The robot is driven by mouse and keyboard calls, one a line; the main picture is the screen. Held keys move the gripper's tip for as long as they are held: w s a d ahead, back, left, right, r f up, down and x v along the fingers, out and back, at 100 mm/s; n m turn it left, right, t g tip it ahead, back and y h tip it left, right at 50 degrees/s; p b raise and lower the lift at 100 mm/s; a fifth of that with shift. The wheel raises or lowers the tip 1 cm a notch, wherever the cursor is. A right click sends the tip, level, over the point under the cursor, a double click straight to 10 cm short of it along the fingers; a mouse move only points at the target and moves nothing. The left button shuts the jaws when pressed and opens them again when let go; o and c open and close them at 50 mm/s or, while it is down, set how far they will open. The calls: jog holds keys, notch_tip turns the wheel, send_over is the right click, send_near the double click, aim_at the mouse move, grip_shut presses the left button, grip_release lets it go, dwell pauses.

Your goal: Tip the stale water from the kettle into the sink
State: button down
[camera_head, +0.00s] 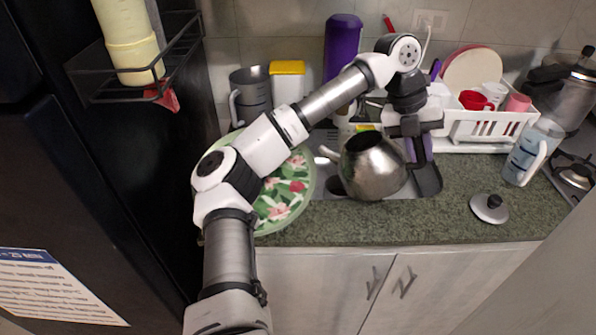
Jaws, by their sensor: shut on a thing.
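The kettle (374,170) is a round, shiny steel pot with its lid off and a dark open mouth. It is held over the sink (403,191), and its spout points left. It looks tilted toward the spout side; no flowing water can be made out. My gripper (424,165) is at the kettle's right side, shut on it, around what seems to be its purple handle. The exact grip is partly hidden. The kettle hides much of the sink.
A steel lid with a black knob (490,208) lies on the green counter (455,185). A floral plate (285,197) is left of the sink, partly behind my arm.

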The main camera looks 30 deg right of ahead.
jog(key=s+d+f+t+y+b, duration=0.1)
jog(key=s+d+f+t+y, duration=0.25)
jog(key=f, duration=0.25)
jog(key=shift+t+h, duration=0.25)
jog(key=shift+t, duration=0.2)
jog(key=r+p, duration=0.2)
jog(key=r, duration=0.1)
jog(key=s+r+p, duration=0.1)
jog(key=r, duration=0.1)
jog(key=shift+a, duration=0.3)
